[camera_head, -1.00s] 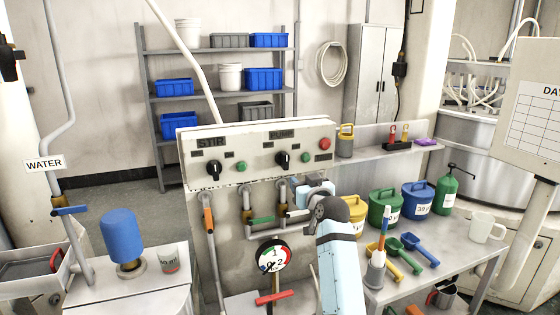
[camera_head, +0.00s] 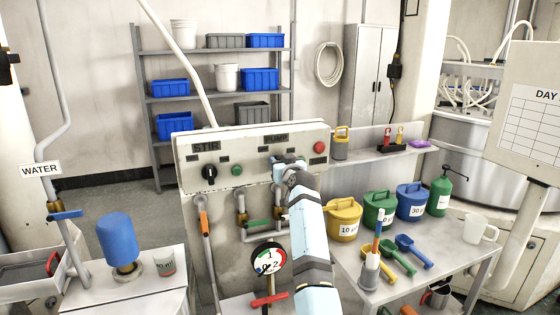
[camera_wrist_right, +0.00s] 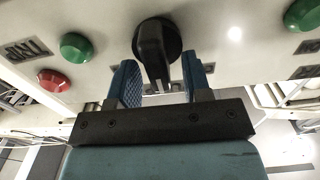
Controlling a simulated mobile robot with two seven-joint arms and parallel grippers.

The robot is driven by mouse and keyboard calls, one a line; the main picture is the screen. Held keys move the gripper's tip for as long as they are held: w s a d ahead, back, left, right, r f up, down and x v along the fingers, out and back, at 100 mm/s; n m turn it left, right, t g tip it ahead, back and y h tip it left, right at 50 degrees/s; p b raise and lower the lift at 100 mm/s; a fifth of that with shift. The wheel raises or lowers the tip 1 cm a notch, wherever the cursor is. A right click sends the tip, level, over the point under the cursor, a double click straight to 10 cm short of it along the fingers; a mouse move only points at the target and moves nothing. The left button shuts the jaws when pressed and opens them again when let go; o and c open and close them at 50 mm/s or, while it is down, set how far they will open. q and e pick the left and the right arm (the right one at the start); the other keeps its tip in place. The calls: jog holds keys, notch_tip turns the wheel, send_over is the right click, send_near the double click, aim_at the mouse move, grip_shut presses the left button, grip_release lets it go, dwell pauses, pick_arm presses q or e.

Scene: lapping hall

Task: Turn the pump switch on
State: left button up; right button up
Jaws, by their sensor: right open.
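The pump switch (camera_wrist_right: 153,52) is a black rotary knob on the grey control panel (camera_head: 255,150), under the PUMP label (camera_head: 276,141). In the head view my right gripper (camera_head: 282,162) is in front of it and hides it. In the right wrist view the open right gripper (camera_wrist_right: 160,84) has one blue-padded finger on each side of the knob's grip, with gaps on both sides. I cannot tell how deep the fingers reach around it. My left gripper is not in view.
The STIR knob (camera_head: 209,172) and a green button (camera_head: 237,170) are left on the panel; a red button (camera_head: 319,147) is at its right. Below are pipes with a green-handled valve (camera_head: 257,223) and a gauge (camera_head: 267,259). Coloured cans stand on the table (camera_head: 462,250) to the right.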

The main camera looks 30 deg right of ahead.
jog(key=shift+w+d, duration=0.1)
jog(key=shift+w, duration=0.3)
jog(key=shift+c, duration=0.4)
grip_shut()
